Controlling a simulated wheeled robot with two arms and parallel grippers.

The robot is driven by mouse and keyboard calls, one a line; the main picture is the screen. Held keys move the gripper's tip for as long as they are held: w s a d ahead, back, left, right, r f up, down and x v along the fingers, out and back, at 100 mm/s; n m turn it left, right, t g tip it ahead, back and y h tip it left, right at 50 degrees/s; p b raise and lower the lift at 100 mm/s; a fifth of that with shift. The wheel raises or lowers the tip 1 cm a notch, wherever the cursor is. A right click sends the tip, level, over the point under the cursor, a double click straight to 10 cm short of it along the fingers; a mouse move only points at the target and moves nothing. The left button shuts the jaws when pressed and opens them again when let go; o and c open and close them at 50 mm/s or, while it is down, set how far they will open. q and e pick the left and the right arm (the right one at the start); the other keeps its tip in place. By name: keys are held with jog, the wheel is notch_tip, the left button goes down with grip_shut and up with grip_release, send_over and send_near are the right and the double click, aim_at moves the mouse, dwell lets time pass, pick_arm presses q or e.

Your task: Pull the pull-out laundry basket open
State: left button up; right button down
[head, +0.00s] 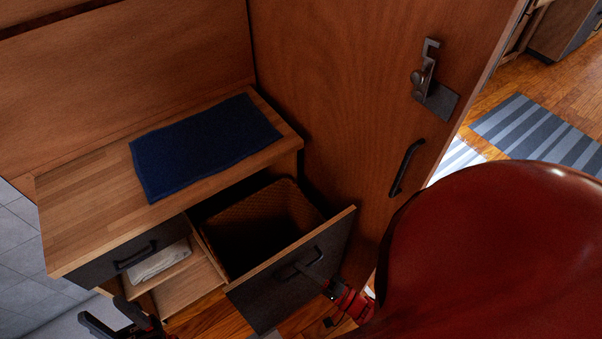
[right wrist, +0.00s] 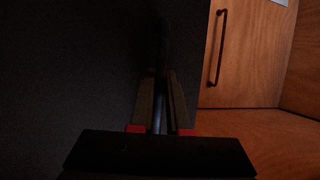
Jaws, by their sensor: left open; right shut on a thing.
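The pull-out laundry basket (head: 261,221) is a brown woven bin behind a dark front panel (head: 291,283) with a wooden top edge. It stands pulled out from the wooden bench, and its dark inside shows from above. My right gripper (head: 325,286) is at the panel and shut on its black handle (head: 301,264). In the right wrist view the fingers (right wrist: 160,105) close around the dark handle bar, with the dark panel behind. My left gripper (head: 112,326) is open and empty at the lower left, below the bench and apart from the basket.
A dark blue towel (head: 205,143) lies on the bench top (head: 95,210). A dark drawer (head: 130,248) and a shelf with a folded white cloth (head: 159,261) are left of the basket. A wooden door (head: 340,100) with a black handle (head: 406,167) stands right of it.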

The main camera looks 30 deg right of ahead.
jog(key=c, duration=0.9)
grip_release()
jog(key=b+v, duration=0.6)
jog(key=v, duration=1.1)
jog(key=shift+s+d+f, duration=0.1)
jog(key=shift+s+d, duration=0.05)
